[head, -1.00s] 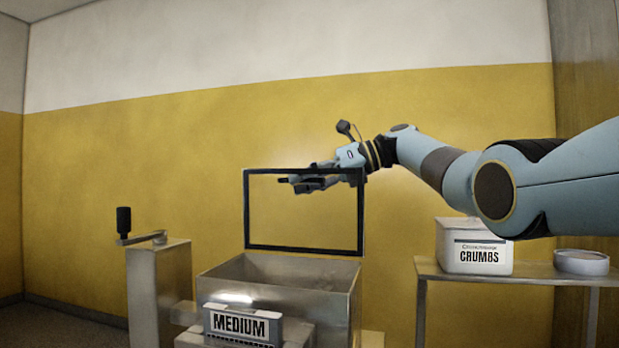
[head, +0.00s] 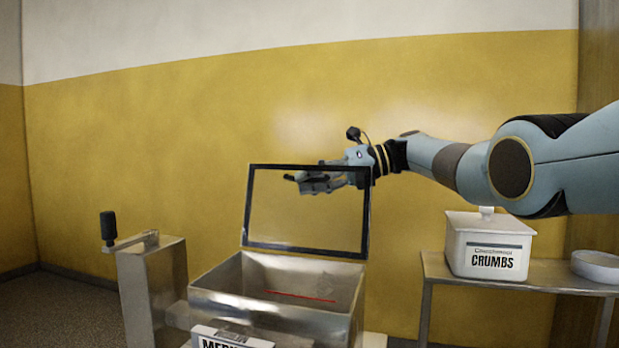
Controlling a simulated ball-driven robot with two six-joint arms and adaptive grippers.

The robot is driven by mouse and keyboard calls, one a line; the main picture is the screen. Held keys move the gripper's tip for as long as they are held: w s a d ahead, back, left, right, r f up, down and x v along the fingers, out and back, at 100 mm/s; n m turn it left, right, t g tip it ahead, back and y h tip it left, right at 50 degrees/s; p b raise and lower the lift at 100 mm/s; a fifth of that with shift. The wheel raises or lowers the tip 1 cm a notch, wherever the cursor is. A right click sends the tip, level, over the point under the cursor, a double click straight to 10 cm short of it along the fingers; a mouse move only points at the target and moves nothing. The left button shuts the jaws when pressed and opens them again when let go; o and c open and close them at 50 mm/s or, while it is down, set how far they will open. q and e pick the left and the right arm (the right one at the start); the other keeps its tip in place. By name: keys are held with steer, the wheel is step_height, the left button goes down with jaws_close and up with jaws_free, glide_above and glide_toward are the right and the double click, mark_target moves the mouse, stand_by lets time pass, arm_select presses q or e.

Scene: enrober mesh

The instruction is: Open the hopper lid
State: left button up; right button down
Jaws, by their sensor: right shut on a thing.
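The hopper (head: 325,318) is an open-topped metal box at the lower middle, with its inside showing. Its lid (head: 305,248) is a clear pane in a dark frame. It stands raised, close to upright, along the hopper's back edge. My right gripper (head: 305,180) reaches in from the right at the lid's upper right part and is shut on the lid. Its fingers show at the pane just under the top bar; the exact contact is hard to see. My left gripper is not in view.
A metal post with a black-handled crank (head: 108,228) stands left of the hopper. A partly cut-off label plate (head: 230,338) is at its front. A white CRUMBS container (head: 488,245) and a round dish (head: 597,266) sit on a side table (head: 440,268) at the right. A red line shows inside the hopper.

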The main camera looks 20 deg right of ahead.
steer(key=shift+s+f, duration=0.1)
steer(key=shift+f, duration=0.3)
steer(key=c, duration=1.6)
jaws_free()
steer(key=shift+c, duration=0.2)
steer(key=shift+r, duration=0.1)
steer(key=shift+r, duration=0.15)
steer(key=v, duration=1.2)
